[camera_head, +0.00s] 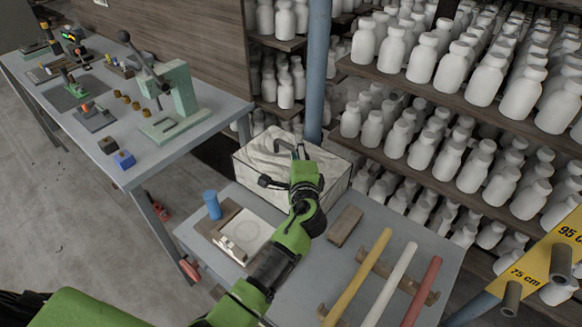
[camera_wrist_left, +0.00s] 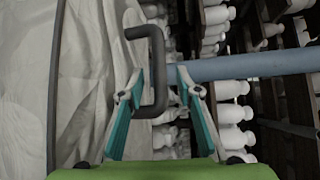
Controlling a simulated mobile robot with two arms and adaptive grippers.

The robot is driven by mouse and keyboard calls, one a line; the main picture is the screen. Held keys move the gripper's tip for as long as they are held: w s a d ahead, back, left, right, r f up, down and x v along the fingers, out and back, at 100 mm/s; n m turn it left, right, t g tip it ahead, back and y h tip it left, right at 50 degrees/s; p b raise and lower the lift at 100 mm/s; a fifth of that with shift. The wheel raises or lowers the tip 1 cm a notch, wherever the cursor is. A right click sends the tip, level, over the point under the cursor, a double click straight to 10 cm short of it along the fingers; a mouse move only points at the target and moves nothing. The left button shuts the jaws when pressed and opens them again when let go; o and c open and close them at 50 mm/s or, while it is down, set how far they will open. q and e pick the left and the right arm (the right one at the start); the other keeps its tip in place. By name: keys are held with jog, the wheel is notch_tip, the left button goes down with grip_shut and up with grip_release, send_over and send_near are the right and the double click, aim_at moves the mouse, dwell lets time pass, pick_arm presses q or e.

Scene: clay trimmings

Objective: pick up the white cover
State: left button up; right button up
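The white cover (camera_head: 255,165) is a pale, wrinkled, box-shaped cover at the back of the near grey table. A dark handle (camera_head: 283,147) stands on its top. In the left wrist view the cover's surface (camera_wrist_left: 85,80) fills the left side and the handle (camera_wrist_left: 155,65) is a dark C shape. My left gripper (camera_head: 284,166) is over the cover, close to the handle. Its teal-padded fingers (camera_wrist_left: 160,82) are apart, one on each side of the handle, with gaps visible between pads and handle. My right gripper is not in view.
A blue post (camera_head: 317,70) rises close behind the cover, before shelves of white bottles. The near table holds a blue cylinder (camera_head: 212,204), a framed tray (camera_head: 222,232), a wooden block (camera_head: 345,225) and rods on rests. A second table (camera_head: 190,150) with a press stands left.

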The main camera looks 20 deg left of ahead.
pick_arm(q)
grip_shut()
jog(key=shift+r, duration=0.15)
